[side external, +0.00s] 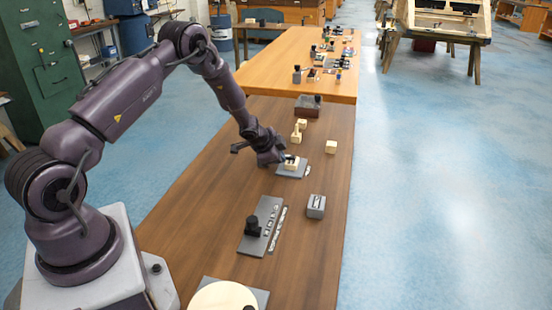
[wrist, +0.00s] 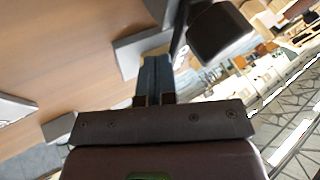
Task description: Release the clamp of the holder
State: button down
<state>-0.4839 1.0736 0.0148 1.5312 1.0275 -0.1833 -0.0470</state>
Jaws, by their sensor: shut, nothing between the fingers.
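A holder, a grey base plate (side external: 284,176) with a cream block (side external: 292,166) and a small dark part on top, sits on the brown table in the side view. My gripper (side external: 284,159) is right at it, low over its left side; contact cannot be told. In the wrist view my gripper (wrist: 156,72) has its bluish fingers together, with nothing between them. A black rounded piece (wrist: 221,34), perhaps the clamp's handle, shows just right of the fingertips. A grey plate edge (wrist: 130,52) shows to their left. The clamp's state cannot be told.
A grey block (side external: 316,206) and a grey plate with a black clamp (side external: 251,226) stand nearer the camera. Cream blocks (side external: 331,147) and a dark box (side external: 308,106) lie farther back. A round cream disc (side external: 222,298) is at the near end. The table's right strip is mostly bare.

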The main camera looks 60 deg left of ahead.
jog(key=s+d, duration=0.2)
jog(key=d, duration=0.1)
jog(key=shift+s+d, duration=0.2)
jog(key=shift+s, duration=0.15)
jog(key=a+v, duration=0.1)
jog(key=v, duration=0.8)
jog(key=shift+s+d+r, duration=0.25)
jog(key=shift+r, duration=0.15)
jog(key=shift+d+m, duration=0.1)
jog(key=shift+m, duration=0.2)
